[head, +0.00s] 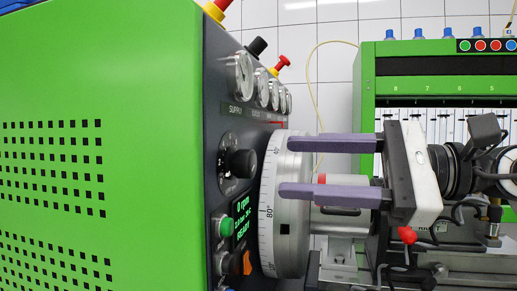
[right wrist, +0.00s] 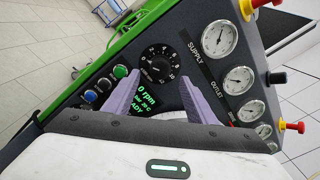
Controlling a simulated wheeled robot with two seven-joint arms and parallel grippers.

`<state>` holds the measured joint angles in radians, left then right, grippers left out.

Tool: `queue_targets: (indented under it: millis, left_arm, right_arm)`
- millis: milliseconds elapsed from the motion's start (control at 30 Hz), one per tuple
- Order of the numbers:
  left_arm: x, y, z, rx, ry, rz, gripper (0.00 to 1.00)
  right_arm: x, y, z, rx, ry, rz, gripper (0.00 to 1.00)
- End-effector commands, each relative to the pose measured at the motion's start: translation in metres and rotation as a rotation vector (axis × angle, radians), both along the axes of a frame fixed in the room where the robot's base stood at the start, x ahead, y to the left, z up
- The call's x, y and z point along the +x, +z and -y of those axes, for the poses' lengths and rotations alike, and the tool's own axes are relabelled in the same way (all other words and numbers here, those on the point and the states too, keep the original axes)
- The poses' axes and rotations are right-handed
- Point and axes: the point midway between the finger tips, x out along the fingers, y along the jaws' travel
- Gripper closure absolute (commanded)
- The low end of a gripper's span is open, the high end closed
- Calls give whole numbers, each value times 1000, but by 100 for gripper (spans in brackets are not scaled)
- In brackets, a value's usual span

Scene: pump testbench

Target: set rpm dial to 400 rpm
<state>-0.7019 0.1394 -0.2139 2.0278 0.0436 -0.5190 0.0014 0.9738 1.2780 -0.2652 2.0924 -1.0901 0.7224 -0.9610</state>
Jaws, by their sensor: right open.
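The rpm dial (head: 240,163) is a black round knob on the dark front panel, beside the display (head: 242,222), which reads 0 rpm and READY. In the right wrist view the dial (right wrist: 157,66) has a white number scale around it; its exact pointer setting is too small to tell. My right gripper (head: 287,167) has two purple fingers, open and empty, pointing at the panel. In the head view the fingertips are right of the knob, apart from it. In the right wrist view the gripper (right wrist: 160,77) has its fingertips either side below the dial. My left gripper is not in view.
A silver wheel with a degree scale (head: 268,215) stands close by the fingers. A green button (head: 226,227) and orange switch (head: 247,262) sit below the dial. Gauges (right wrist: 220,38) line the panel, with red-yellow knobs (right wrist: 291,127) at its edge.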

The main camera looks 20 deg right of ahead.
Motion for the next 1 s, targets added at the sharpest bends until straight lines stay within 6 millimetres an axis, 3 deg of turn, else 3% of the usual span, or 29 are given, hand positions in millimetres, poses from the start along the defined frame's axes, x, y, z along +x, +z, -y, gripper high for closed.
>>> queue_targets:
  millis: [33, 300, 733, 767, 1000]
  left_arm:
    - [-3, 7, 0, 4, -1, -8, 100]
    - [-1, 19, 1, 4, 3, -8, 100]
    - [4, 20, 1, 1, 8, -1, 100]
    - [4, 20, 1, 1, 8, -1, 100]
    - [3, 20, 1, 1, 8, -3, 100]
  right_arm:
    - [4, 7, -10, 1, 7, 3, 49]
    - [30, 3, -43, 2, 4, 2, 49]
    - [37, 0, -53, 1, 1, 0, 49]
    - [37, 0, -53, 1, 1, 0, 51]
    - [37, 0, -53, 1, 1, 0, 90]
